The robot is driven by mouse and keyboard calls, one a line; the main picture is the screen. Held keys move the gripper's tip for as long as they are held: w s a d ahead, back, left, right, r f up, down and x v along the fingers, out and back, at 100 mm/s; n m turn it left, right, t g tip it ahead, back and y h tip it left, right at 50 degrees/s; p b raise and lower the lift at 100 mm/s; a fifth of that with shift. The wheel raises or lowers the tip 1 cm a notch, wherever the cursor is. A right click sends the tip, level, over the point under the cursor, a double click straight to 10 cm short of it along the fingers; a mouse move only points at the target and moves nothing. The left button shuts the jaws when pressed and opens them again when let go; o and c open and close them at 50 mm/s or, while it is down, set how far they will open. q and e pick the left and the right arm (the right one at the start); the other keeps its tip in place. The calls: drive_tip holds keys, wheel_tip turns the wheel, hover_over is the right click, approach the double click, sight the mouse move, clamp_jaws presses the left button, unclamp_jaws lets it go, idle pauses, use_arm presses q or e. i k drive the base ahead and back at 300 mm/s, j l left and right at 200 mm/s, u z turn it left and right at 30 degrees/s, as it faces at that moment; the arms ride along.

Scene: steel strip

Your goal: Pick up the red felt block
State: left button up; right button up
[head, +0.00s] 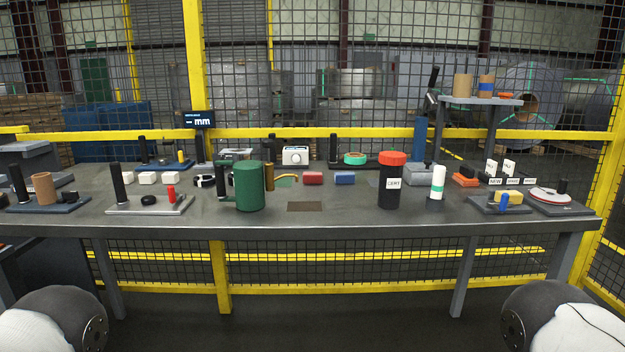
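A small red block (312,178), which looks like the felt block, lies flat near the middle of the grey table (330,219). A similar blue block (345,178) lies just to its right, with a gap between them. Nothing is on top of the red block and its front is in clear view. Only parts of my own arms show at the bottom left and bottom right corners. Neither gripper is in the picture.
A green mug (249,187) stands left of the red block, nearer the front edge. A black canister with a red lid (390,180) stands to the right. A white box (295,156) sits behind. A brown patch (304,207) lies in front, with bare table around it.

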sight(307, 177)
drive_tip(key=i+j+z, duration=0.25)
drive_tip(key=i+z, duration=0.15)
drive_tip(key=i+j+z, duration=0.45)
drive_tip(key=i, duration=0.15)
